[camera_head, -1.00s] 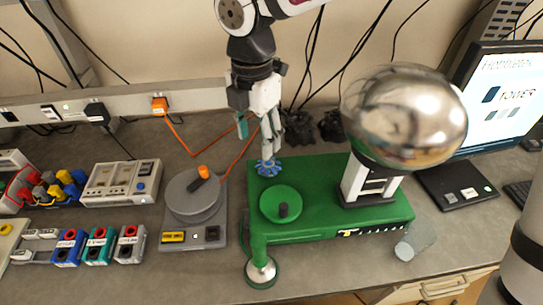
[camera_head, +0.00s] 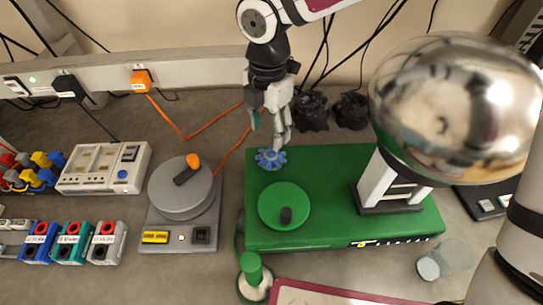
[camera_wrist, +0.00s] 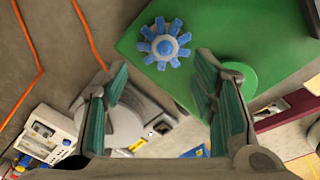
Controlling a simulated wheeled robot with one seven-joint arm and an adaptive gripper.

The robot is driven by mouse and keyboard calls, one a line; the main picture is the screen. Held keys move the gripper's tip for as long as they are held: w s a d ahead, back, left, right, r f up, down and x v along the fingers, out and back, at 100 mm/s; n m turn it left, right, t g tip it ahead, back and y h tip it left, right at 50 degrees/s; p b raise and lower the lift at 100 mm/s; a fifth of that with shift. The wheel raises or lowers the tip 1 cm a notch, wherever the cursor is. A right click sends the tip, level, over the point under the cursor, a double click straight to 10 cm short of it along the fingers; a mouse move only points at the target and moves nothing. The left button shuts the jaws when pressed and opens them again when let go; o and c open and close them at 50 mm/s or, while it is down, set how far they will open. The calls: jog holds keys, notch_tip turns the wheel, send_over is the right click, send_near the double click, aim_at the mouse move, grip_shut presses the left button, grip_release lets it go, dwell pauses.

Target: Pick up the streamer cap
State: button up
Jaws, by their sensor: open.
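A blue toothed piece (camera_head: 270,159), which looks like the streamer cap, sits at the back left corner of the green base (camera_head: 330,236). In the wrist view the cap (camera_wrist: 165,44) shows whole, with several blunt arms around a light blue hub, above the space between the fingers. My gripper (camera_head: 270,131) points down just above and behind the cap in the head view. Its teal-padded fingers are apart and empty in the wrist view (camera_wrist: 160,80). I cannot tell whether a fingertip touches the cap.
A large shiny metal sphere (camera_head: 455,105) stands on a white support at the right of the base. A green disc with a dark knob (camera_head: 284,206) lies in front of the cap. A grey turntable (camera_head: 184,190) stands left. An orange cable (camera_head: 213,127) runs behind.

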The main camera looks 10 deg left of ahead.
aim_at(271, 154)
notch_tip(271, 154, down, 3)
jog(key=shift+r, duration=0.15)
jog(key=shift+s+d+f+p, duration=0.1)
jog(key=shift+f+p, duration=0.1)
jog(key=shift+f, duration=0.7)
jog(key=shift+w+d+f+p, duration=0.1)
jog(key=shift+f+p, duration=0.05)
jog(key=shift+f, duration=0.7)
jog(key=shift+s+d+f+p, duration=0.1)
jog(key=shift+f+p, duration=0.1)
jog(key=shift+f, duration=0.7)
jog(key=shift+c, duration=0.6)
jog(key=c, duration=1.1)
